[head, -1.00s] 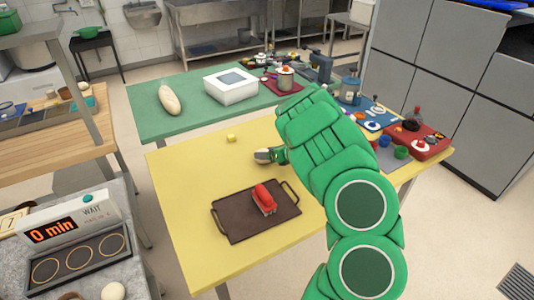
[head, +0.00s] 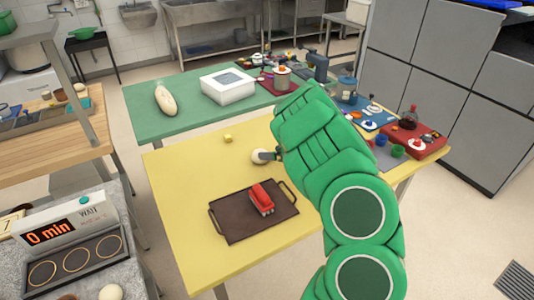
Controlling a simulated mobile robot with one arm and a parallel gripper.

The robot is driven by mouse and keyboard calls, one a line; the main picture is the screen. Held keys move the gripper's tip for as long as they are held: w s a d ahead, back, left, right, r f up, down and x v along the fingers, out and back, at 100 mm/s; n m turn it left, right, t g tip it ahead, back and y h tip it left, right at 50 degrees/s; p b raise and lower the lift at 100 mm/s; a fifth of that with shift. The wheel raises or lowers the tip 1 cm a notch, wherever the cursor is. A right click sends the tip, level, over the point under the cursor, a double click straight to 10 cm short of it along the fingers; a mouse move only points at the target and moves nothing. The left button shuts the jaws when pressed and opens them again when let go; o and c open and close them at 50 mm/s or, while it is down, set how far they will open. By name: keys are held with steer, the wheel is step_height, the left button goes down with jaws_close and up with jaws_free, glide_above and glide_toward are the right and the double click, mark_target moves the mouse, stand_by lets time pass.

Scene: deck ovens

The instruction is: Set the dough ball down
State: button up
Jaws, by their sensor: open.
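The dough ball (head: 258,156) is small, round and off-white. It appears to rest on the yellow table (head: 190,190), beyond the brown tray. My gripper (head: 269,155) is at its right side, with dark fingers open. Part of the gripper is hidden behind my green arm, and I cannot tell whether a finger still touches the dough.
A brown tray (head: 230,226) with handles holds a red object (head: 262,199). Red and blue boards with small items crowd the right end. The table's left part is clear.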

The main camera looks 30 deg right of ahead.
steer(key=shift+v, duration=3.55)
